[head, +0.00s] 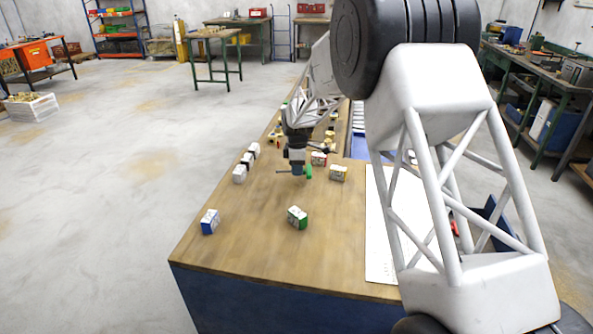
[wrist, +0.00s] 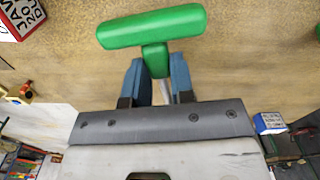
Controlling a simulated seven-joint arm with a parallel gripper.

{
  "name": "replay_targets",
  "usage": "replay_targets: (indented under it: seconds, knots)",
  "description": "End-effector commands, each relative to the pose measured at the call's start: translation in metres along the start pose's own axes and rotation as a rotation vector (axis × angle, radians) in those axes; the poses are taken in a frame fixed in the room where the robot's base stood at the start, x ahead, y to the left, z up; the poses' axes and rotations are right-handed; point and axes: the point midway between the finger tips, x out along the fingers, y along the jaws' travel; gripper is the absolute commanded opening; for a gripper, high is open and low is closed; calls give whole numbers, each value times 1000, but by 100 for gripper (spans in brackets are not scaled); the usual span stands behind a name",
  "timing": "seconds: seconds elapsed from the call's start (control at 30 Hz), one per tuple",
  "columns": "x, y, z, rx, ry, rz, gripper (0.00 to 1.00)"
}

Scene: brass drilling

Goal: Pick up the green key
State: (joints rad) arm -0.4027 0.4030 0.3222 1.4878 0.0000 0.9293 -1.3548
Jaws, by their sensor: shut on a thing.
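The green key (wrist: 152,28) has a T-shaped green handle, seen large at the top middle of the wrist view. My gripper (wrist: 158,66) is shut on its stem, with one blue-grey finger on each side. The crossbar sticks out beyond the fingertips. In the head view my gripper (head: 297,170) is over the middle of the wooden bench, and a bit of the green key (head: 308,172) shows at its right side. The fingers hide part of the stem. I cannot tell how high the key is above the bench.
On the wooden bench (head: 265,262) stand a green-marked box (head: 297,218), a blue-marked box (head: 210,222), a yellow-marked box (head: 338,173) and a red-marked box (head: 318,158). Several pale boxes (head: 240,174) line the left edge. The front of the bench is mostly clear.

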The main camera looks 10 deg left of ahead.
Motion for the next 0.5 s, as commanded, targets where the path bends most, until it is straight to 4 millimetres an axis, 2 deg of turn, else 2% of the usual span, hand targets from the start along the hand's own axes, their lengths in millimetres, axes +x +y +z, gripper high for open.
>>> replay_targets:
  seconds: [0.5]
  knots:
    - [-9, -79, 16, 0, 0, 1, 0]
